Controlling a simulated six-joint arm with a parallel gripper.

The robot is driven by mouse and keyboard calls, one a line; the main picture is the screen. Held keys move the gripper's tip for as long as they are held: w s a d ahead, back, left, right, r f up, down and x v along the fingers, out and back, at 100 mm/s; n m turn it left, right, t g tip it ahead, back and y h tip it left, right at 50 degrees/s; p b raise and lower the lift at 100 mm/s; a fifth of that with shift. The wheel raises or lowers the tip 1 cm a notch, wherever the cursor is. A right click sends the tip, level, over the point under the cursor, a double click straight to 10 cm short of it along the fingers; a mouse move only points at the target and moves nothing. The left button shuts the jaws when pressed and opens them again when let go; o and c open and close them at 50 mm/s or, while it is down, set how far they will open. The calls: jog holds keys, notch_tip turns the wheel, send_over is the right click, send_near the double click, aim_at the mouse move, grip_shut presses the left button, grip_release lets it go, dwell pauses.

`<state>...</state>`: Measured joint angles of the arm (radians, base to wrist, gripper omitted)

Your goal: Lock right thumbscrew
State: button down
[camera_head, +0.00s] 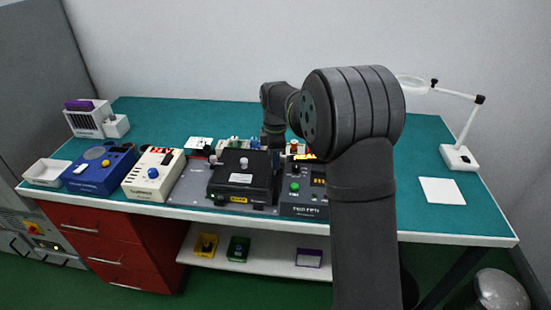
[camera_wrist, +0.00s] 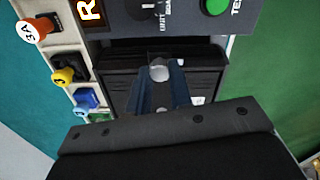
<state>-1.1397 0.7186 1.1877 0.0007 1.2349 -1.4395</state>
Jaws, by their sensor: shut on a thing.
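In the wrist view the silver round head of the thumbscrew (camera_wrist: 159,71) shows between the tips of my dark blue fingers. My gripper (camera_wrist: 160,80) is shut on it, in front of a black ribbed block (camera_wrist: 207,82). In the head view my gripper (camera_head: 272,143) points down at the back right of the black fixture (camera_head: 226,186). The thumbscrew cannot be made out there. Whether the screw is turned to its locked position cannot be told.
Coloured plugs, orange (camera_wrist: 32,31), yellow (camera_wrist: 64,75) and blue (camera_wrist: 87,98), stand close to my fingers. A tester panel with a green button (camera_wrist: 215,6) is beside the block. A blue device (camera_head: 90,182) and a cream device (camera_head: 150,184) stand left; a lamp (camera_head: 459,157) stands right.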

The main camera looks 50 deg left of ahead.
jog(key=shift+m, duration=0.3)
jog(key=m, duration=0.3)
jog(key=shift+m, duration=0.4)
jog(key=m, duration=0.4)
jog(key=shift+m, duration=0.3)
jog(key=m, duration=0.4)
jog(key=shift+m, duration=2.5)
jog(key=c, duration=1.3)
grip_release()
